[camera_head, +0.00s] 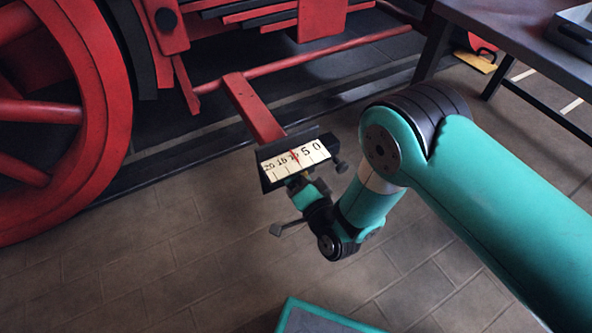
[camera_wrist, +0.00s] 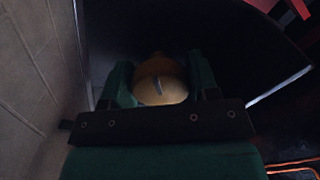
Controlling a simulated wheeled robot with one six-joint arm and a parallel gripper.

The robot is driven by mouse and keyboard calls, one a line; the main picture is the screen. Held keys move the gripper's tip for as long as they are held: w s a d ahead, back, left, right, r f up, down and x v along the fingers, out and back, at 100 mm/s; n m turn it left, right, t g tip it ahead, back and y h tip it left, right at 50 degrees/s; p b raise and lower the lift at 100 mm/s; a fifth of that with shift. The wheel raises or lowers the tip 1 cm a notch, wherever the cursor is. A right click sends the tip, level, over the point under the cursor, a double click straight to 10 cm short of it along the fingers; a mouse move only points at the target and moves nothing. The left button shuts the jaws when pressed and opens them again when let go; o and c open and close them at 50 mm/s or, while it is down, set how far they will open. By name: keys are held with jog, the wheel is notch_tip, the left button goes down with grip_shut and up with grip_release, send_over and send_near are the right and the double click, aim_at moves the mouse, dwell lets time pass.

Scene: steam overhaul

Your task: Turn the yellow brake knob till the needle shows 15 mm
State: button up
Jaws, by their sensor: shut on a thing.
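The gauge plate (camera_head: 312,160) is a pale scale reading 20, 15, 10, 5, 0 from left to right, in a dark housing at the end of a red bar. Its red needle (camera_head: 295,157) stands at about the 10 mark. The yellow brake knob (camera_wrist: 160,88) shows in the wrist view, round, with a pale slot-like mark on its face. My gripper (camera_wrist: 158,80) is shut on the knob, one green finger on each side. In the head view my gripper (camera_head: 300,183) is just below the gauge, and the knob is mostly hidden there.
A red spoked wheel (camera_head: 95,110) and red frame parts stand at the left and back. A dark bench (camera_head: 510,30) is at the upper right. A teal-edged surface (camera_head: 310,318) is at the bottom. The paved floor left of the gauge is clear.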

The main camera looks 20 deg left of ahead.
jog(key=m+p, duration=0.2)
jog(key=m, duration=0.2)
jog(key=shift+r+m+p, duration=0.15)
jog(key=shift+m+p, duration=0.15)
jog(key=shift+p, duration=0.1)
jog(key=shift+s+m+p, duration=0.1)
jog(key=shift+m+p, duration=1)
jog(key=shift+m, duration=0.7)
jog(key=o, duration=0.9)
